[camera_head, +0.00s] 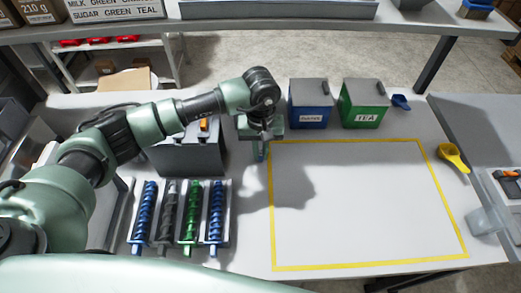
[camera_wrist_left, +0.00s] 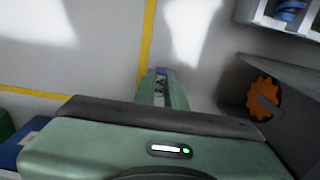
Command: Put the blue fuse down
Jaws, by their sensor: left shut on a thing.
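My left gripper (camera_head: 261,152) points down just outside the upper left corner of the yellow-outlined area. In the left wrist view its fingertips (camera_wrist_left: 162,82) are close together on a small bluish piece (camera_wrist_left: 161,79), which I take to be the blue fuse. Most of this piece is hidden between the fingers. In the head view the arm and gripper cover it. The fingers appear beside the yellow line, over the white table. I cannot tell whether the piece touches the table. My right gripper is in neither view.
The yellow-outlined area (camera_head: 370,200) is empty. A blue bin (camera_head: 310,115) and a green bin (camera_head: 364,115) stand behind it. A grey box (camera_head: 188,158) with an orange part stands left of the gripper. Several coloured spirals in trays (camera_head: 190,215) lie in front of it. A yellow scoop (camera_head: 453,157) lies right.

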